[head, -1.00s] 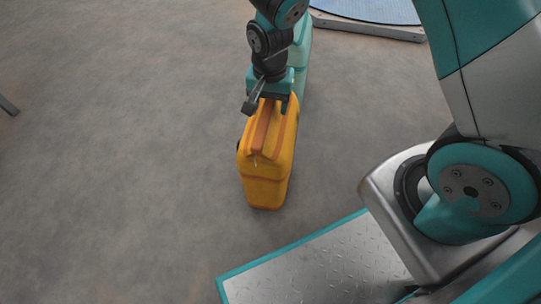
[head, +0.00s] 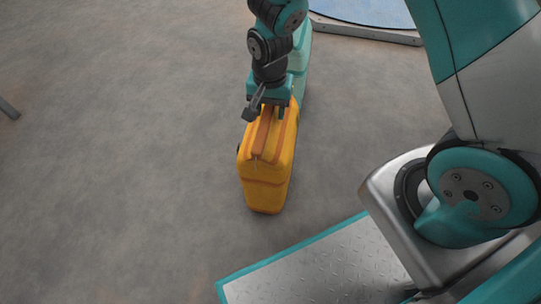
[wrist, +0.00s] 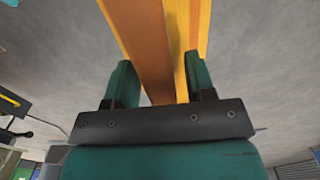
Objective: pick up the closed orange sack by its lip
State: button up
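The closed orange sack (head: 264,185) stands upright on the floor, with its raised lip (head: 261,143) running lengthwise along the top. My gripper (head: 268,112) is pointed down over the far end of the lip. In the wrist view, the lip (wrist: 150,50) passes between the two fingers of my gripper (wrist: 158,58). The fingers stand apart, one on each side of it; I see no clear grip on it. Whether either finger touches the lip cannot be told. The far end of the sack is hidden by my gripper.
A pale green sack (head: 301,50) stands right behind the orange one, partly covered by my arm. A grey-edged platform with a blue top (head: 370,10) lies at the far right. A dark bar (head: 8,108) shows at the left edge. The floor left of the sack is clear.

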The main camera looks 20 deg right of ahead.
grip_shut()
jog(key=shift+r, duration=0.1)
